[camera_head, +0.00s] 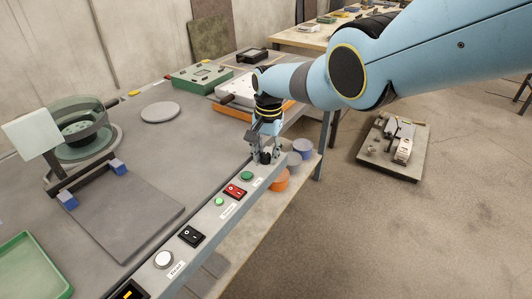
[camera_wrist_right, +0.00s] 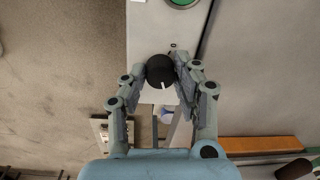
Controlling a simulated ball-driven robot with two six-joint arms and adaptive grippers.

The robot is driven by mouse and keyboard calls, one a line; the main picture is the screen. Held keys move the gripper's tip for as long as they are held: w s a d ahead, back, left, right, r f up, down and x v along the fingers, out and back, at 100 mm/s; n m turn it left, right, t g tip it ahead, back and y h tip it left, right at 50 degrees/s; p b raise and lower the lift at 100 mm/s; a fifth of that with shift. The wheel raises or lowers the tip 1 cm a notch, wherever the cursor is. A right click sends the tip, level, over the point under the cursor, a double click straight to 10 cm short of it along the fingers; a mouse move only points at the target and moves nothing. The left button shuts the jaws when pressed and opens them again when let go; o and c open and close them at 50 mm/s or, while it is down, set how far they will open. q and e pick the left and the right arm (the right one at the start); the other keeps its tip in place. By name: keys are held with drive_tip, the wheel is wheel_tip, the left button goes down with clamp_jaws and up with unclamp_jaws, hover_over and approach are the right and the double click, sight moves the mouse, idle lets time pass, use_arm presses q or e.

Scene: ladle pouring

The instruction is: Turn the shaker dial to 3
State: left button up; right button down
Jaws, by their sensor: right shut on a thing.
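The shaker dial is a round black knob (camera_wrist_right: 158,69) with a white pointer mark, seen in the right wrist view near the end of the control strip. The mark points toward the gripper's palm, slightly right of straight down in that view. My right gripper (camera_wrist_right: 160,74) is shut on the knob, one finger at each side. In the head view the right gripper (camera_head: 265,155) reaches down to the far end of the strip and mostly hides the dial. The scale numbers around the dial cannot be read. My left gripper is in neither view.
The control strip carries a green button (camera_head: 246,176), a red switch (camera_head: 234,191), a black switch (camera_head: 191,236) and a white knob (camera_head: 163,259). A grey plate (camera_head: 125,219) and green tray (camera_head: 32,268) lie on the bench. Orange and blue-grey containers sit below the strip.

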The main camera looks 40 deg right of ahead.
sight(268, 155)
drive_tip(key=c, duration=1.3)
unclamp_jaws()
drive_tip(key=shift+o, duration=0.2)
drive_tip(key=shift+r, duration=0.1)
wheel_tip(268, 155, up, 12)
drive_tip(key=shift+s+d, duration=0.15)
drive_tip(key=shift+s, duration=0.05)
